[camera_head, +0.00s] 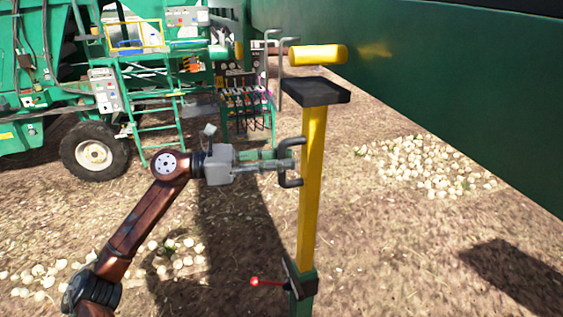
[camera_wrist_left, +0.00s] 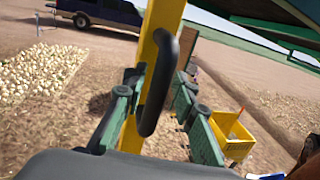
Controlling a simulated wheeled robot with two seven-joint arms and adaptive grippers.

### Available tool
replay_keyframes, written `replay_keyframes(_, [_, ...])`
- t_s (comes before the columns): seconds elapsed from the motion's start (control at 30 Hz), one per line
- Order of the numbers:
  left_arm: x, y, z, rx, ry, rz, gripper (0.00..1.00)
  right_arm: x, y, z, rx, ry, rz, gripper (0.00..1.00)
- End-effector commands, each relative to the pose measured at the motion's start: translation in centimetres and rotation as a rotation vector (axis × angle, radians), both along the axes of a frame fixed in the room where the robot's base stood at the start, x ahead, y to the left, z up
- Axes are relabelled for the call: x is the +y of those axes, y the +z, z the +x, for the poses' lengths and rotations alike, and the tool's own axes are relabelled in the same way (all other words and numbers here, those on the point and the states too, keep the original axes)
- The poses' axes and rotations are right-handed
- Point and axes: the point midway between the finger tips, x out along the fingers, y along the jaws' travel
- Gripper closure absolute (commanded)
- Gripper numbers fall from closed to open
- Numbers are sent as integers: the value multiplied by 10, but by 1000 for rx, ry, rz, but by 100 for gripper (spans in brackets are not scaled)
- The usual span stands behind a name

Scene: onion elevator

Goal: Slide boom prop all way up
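The boom prop is a yellow post (camera_head: 312,190) topped by a flat black plate (camera_head: 318,92), standing upright in a green sleeve (camera_head: 303,297). A dark curved handle (camera_head: 291,183) sticks out from its left side. My left gripper (camera_head: 284,163) is at this handle. In the left wrist view, its green fingers (camera_wrist_left: 158,92) stand on either side of the dark handle (camera_wrist_left: 158,75), with a small gap showing on the left. The yellow post is right behind. The fingers look open around the handle. My right gripper is out of view.
A red-knobbed lever (camera_head: 256,282) sits at the sleeve. A yellow cylinder (camera_head: 318,55) is above the plate. A green wall (camera_head: 430,80) runs along the right. Green machinery (camera_head: 90,80) stands back left. Onion piles (camera_head: 425,168) lie on the soil.

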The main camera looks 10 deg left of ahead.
Motion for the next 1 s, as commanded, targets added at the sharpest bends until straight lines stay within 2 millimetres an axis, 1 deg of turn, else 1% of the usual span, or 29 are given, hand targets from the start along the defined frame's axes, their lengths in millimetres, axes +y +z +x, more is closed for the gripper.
replay_keyframes(0.03, [0, -1, 0, 2, -1, 2, 70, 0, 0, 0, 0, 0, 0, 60])
replay_keyframes(0.07, [0, -2, 0, 2, -1, 2, 68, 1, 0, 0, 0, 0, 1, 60])
replay_keyframes(0.33, [0, -4, 0, 4, -2, 5, 68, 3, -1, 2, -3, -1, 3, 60])
replay_keyframes(0.47, [9, -5, -2, 5, -1, 6, 68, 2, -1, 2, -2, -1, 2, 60])
replay_keyframes(0.57, [24, -5, -7, 4, 2, 7, 68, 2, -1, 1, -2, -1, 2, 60])
replay_keyframes(0.83, [78, -5, -24, 5, 2, 5, 68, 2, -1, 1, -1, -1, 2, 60])
replay_keyframes(1.0, [102, -5, -32, 6, 1, 4, 68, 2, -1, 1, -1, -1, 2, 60])
